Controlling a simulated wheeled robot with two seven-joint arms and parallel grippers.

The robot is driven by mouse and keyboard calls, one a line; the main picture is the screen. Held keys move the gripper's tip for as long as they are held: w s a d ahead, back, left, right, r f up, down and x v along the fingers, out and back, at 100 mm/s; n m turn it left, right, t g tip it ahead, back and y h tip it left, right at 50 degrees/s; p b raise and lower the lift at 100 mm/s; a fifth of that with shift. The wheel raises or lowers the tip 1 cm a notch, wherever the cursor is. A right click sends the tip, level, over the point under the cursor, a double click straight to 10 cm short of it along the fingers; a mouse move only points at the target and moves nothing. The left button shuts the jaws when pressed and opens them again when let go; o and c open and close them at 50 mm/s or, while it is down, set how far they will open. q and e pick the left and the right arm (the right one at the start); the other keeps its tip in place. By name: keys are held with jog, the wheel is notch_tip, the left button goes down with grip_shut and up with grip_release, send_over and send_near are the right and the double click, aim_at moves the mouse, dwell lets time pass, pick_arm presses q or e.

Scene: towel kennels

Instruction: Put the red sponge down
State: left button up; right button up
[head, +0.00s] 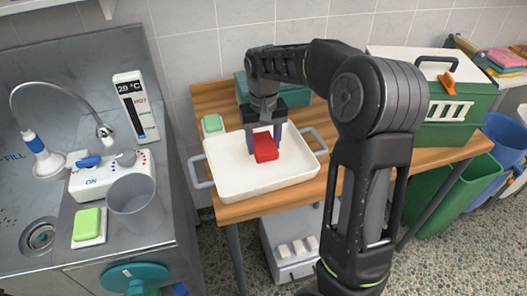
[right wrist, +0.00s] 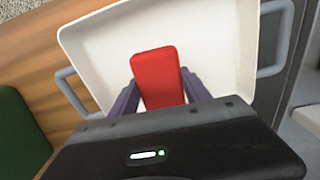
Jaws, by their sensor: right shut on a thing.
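The red sponge (head: 265,148) is a small red block between the fingers of my right gripper (head: 264,142). It is over the white tray (head: 240,186), which has grey handles and stands on the wooden table. In the right wrist view the red sponge (right wrist: 158,76) sits between the two purple-grey fingers of my right gripper (right wrist: 160,92), with the white tray (right wrist: 95,45) behind it. The gripper is shut on the sponge. I cannot tell whether the sponge touches the tray floor. My left gripper is not in view.
A green sponge (head: 212,124) lies behind the tray's left corner. A teal box (head: 243,90) stands behind the tray. A green and white carrier (head: 452,110) stands on the table's right. A steel sink counter (head: 60,140) with a tap and a grey cup (head: 132,200) is at left.

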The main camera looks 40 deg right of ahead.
aim_at(264, 151)
notch_tip(264, 151, down, 3)
jog(key=shift+f, duration=0.35)
jog(key=shift+f, duration=0.15)
jog(key=o, duration=1.5)
jog(key=shift+c, duration=0.2)
jog(key=shift+r, duration=0.2)
notch_tip(264, 151, up, 12)
jog(key=shift+b, duration=0.35)
